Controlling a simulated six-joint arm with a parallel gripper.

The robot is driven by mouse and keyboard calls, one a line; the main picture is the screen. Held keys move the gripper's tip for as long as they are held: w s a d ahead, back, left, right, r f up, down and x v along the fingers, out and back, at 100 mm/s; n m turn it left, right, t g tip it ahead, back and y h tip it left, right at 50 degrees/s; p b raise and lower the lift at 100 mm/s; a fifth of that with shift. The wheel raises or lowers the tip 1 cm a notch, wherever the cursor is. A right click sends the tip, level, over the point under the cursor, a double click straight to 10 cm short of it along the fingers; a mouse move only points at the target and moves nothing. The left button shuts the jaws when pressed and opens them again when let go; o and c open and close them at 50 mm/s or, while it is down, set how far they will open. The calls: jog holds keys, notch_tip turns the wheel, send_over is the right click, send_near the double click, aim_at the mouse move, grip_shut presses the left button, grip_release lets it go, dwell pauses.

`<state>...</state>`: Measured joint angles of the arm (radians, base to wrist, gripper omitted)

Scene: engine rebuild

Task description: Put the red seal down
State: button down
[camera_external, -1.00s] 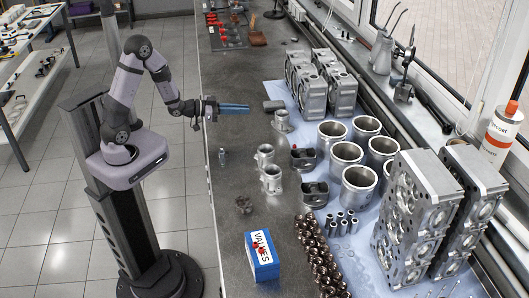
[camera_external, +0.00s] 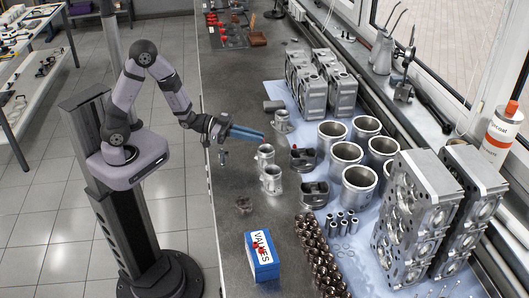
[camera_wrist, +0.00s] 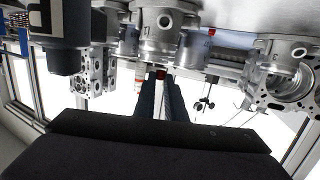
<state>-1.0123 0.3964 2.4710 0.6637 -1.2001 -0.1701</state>
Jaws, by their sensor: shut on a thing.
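My gripper (camera_external: 262,136) has long blue fingers and reaches over the dark workbench from the left, its tips beside the small grey housings. In the wrist view the fingers (camera_wrist: 160,82) are shut on a small red seal (camera_wrist: 160,74) at their tips. The seal is too small or hidden to make out at the tips in the external view. Another small red piece (camera_wrist: 211,32) shows in the wrist view, apart from my gripper. The blue-and-white VALVES box (camera_external: 263,262) stands at the front of the bench with red marks or pieces on its face.
Grey metal housings (camera_external: 271,180) stand close below my fingertips. Dark pistons (camera_external: 314,194), cylinder liners (camera_external: 346,161) and cylinder heads (camera_external: 418,215) stand to the right. Copper-coloured parts (camera_external: 318,258) lie at the front. The bench's left strip (camera_external: 225,205) is mostly clear.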

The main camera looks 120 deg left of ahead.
jog(key=w+d+r+m+t+h, duration=0.1)
jog(key=w+d+m+h, duration=0.15)
jog(key=w+d, duration=0.45)
jog(key=w+d+r+m+h, duration=0.2)
jog(key=w+d+h, duration=0.25)
jog(key=d, duration=0.35)
notch_tip(320, 180, up, 8)
jog(key=f+m+g+h, duration=0.1)
jog(key=m+g+h, duration=0.1)
jog(key=m+h, duration=0.55)
send_over(253, 236)
jog(key=shift+n, duration=0.5)
jog(key=shift+w+f+p, duration=0.1)
jog(key=shift+f+p, duration=0.2)
jog(key=shift+f, duration=4.4)
jog(key=shift+f, duration=0.1)
jog(key=shift+f+b, duration=0.3)
jog(key=shift+f, duration=0.1)
jog(key=shift+f, duration=0.1)
